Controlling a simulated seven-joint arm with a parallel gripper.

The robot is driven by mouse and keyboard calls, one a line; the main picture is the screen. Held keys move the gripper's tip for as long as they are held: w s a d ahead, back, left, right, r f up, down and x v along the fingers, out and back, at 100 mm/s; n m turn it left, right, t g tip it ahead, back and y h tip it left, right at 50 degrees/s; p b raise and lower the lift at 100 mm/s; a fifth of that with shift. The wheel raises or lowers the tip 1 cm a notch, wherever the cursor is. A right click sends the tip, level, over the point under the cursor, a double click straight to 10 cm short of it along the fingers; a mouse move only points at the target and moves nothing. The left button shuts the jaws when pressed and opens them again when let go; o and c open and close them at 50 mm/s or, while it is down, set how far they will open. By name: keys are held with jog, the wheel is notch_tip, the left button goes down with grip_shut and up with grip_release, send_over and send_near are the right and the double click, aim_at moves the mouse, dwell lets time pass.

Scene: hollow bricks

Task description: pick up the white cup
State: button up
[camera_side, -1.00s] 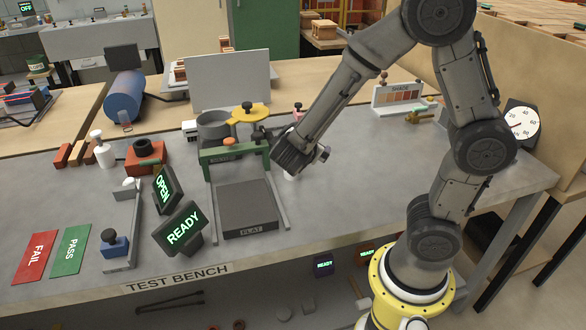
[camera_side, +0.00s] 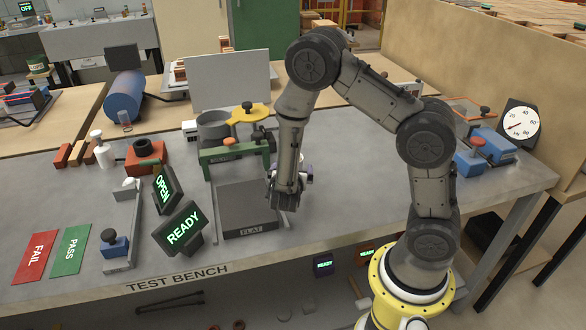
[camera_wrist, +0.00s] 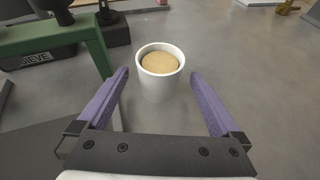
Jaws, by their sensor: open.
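The white cup (camera_wrist: 155,88) stands upright on the grey bench in the wrist view, with tan contents filling it near the rim. My gripper (camera_wrist: 160,76) is open, with one purple finger to the left of the cup and one to the right. The fingertips reach about level with the cup in the picture, with a gap on each side, and nothing is held. In the side view my wrist is low beside the dark flat plate (camera_side: 246,208). There the cup cannot be made out behind my wrist.
A green frame (camera_wrist: 84,40) stands close to the left of the cup; it also shows in the side view (camera_side: 234,151). Bench to the cup's right is clear. READY sign (camera_side: 183,228) stands left of the plate.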

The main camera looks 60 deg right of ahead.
jog(key=shift+x, duration=2.9)
jog(key=shift+a, duration=0.1)
jog(key=c, duration=1.5)
